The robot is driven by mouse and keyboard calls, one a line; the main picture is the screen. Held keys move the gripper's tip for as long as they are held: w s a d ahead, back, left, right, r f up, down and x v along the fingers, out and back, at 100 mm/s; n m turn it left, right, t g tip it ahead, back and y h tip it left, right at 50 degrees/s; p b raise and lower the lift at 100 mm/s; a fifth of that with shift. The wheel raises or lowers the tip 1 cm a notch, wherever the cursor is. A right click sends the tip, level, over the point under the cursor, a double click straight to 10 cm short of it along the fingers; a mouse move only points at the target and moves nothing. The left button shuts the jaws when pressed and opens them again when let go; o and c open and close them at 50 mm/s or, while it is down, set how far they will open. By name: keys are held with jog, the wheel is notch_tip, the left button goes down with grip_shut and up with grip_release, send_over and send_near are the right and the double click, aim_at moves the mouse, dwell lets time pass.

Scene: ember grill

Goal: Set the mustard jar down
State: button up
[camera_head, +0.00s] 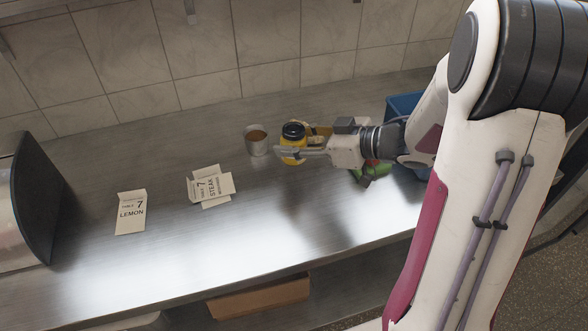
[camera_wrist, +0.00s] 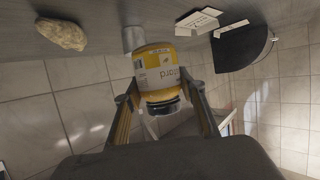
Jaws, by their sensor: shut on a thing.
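The mustard jar (camera_head: 293,141) is yellow with a black lid. It is upright near the back of the metal counter (camera_head: 300,215), just right of a grey cup. My gripper (camera_head: 291,153) comes from the right and is shut on the jar. In the wrist view the picture is turned over: the jar (camera_wrist: 160,72) has its lid downward, and my gripper's fingers (camera_wrist: 162,92) are on either side of it. I cannot tell whether the jar's base touches the counter.
The grey cup (camera_head: 257,140) with brown contents stands close left of the jar. Cards (camera_head: 211,187) and a lemon card (camera_head: 131,212) lie further left. A blue bin (camera_head: 402,104) and green items (camera_head: 373,171) are right. A lumpy tan thing (camera_wrist: 61,34) lies nearby. The front middle counter is clear.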

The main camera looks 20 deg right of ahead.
jog(key=shift+f, duration=2.1)
jog(key=shift+f, duration=0.15)
jog(key=shift+f, duration=1.95)
jog(key=shift+f, duration=0.1)
jog(key=o, duration=1.4)
jog(key=shift+c, duration=0.2)
jog(key=v, duration=1.2)
